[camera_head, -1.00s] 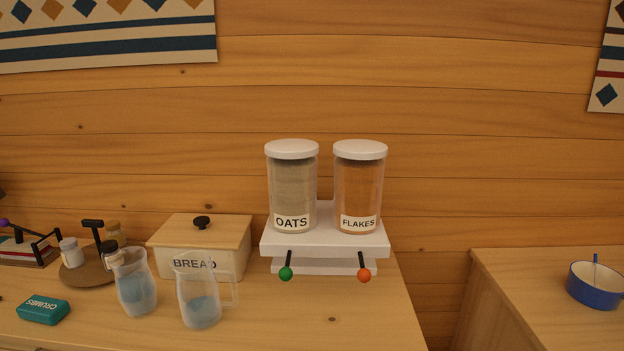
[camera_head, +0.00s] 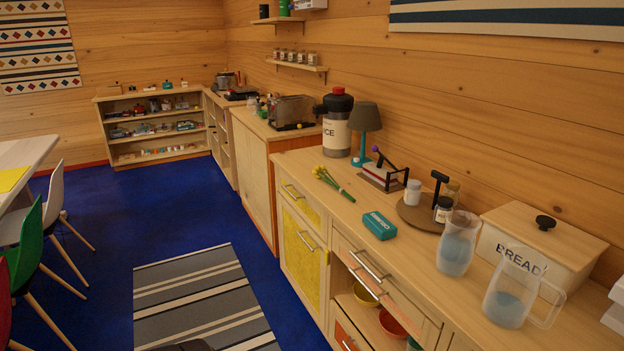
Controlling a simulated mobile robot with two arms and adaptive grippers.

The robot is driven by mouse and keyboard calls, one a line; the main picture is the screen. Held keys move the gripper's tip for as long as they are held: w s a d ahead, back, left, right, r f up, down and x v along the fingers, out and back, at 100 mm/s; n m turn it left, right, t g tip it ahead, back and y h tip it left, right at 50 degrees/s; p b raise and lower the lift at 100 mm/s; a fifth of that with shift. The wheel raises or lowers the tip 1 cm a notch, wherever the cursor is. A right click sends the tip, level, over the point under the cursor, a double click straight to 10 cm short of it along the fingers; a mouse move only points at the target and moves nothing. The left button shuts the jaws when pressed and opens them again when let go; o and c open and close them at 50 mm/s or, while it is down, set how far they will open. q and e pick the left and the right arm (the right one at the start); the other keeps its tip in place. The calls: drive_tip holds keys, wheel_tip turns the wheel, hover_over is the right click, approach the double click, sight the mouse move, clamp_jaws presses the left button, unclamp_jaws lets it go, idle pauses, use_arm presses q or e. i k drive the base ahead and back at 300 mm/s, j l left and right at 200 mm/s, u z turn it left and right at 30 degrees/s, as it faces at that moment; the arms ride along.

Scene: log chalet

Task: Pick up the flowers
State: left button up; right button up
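A small bunch of flowers (camera_head: 332,183) with yellow heads and green stems lies on the wooden counter (camera_head: 300,164). The heads are toward the back left and the stems run toward the front right, near the counter's front edge. Nothing covers the flowers. Neither of my grippers shows in the head view.
Behind the flowers stand a teal lamp (camera_head: 364,128) and a large ice jar (camera_head: 337,126). A teal crumbs box (camera_head: 380,225), pitchers (camera_head: 459,243) and a bread box (camera_head: 545,245) are to the right. Chairs (camera_head: 36,240) stand left; the striped rug (camera_head: 205,300) lies on open floor.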

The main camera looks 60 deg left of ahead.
sight(318, 169)
drive_tip(key=u, duration=1.7)
